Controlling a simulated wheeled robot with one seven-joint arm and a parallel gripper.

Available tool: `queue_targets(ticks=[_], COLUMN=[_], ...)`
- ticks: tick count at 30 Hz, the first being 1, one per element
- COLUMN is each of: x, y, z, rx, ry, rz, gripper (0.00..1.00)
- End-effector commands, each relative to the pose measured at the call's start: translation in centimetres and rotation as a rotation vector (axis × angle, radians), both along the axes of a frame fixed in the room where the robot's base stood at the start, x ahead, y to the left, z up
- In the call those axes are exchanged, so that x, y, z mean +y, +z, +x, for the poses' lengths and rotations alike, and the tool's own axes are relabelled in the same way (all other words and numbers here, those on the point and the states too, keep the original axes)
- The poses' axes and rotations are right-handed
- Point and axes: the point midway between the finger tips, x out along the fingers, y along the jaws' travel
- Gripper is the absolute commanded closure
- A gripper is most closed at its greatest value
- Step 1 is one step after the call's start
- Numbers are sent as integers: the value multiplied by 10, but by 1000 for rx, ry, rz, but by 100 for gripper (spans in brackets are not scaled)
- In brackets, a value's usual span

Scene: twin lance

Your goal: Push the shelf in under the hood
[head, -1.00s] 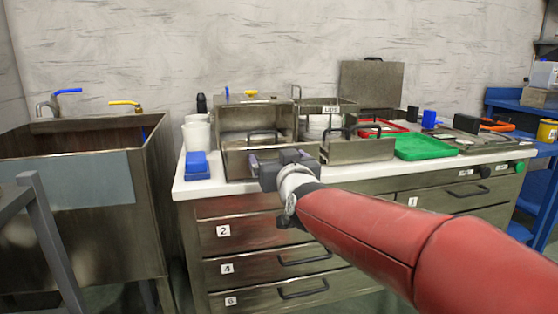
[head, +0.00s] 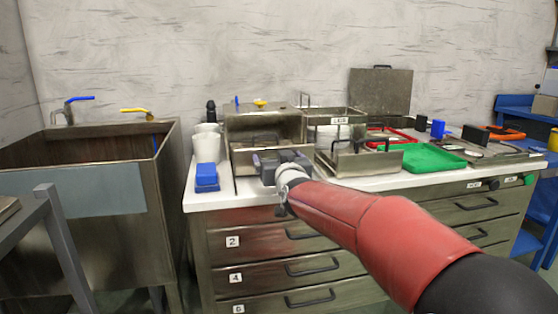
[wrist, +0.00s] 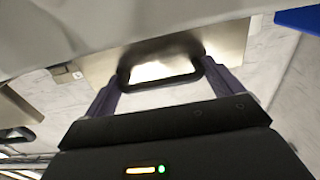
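The hood (head: 264,110) is an open-fronted metal box at the left end of the white counter. The shelf (head: 244,160) is a metal tray with an upright front plate, low in the hood's opening. My gripper (head: 278,160) is at its front and hides much of the plate. In the wrist view, the shelf's dark loop handle (wrist: 160,82) lies between the fingertips of my gripper (wrist: 162,78). The fingers are spread, one by each end of the handle. Whether they touch it, and how far the shelf still stands out, I cannot tell.
A blue block (head: 206,177) and white cups (head: 206,139) stand left of the hood. A deep sink (head: 90,190) is at the far left.

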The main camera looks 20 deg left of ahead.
Motion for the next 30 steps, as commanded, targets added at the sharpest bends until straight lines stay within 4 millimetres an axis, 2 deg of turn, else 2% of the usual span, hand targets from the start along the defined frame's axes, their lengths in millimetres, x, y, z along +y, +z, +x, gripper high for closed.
queue_targets(ticks=[11, 21, 25, 30], x=[-3, -32, -38, -41], y=[0, 0, 0, 0], z=[-5, -51, -63, -67], rx=[-1, -3, -3, -2], ry=[0, -1, -1, 0], rz=[1, 2, 2, 1], gripper=[0, 0, 0, 0])
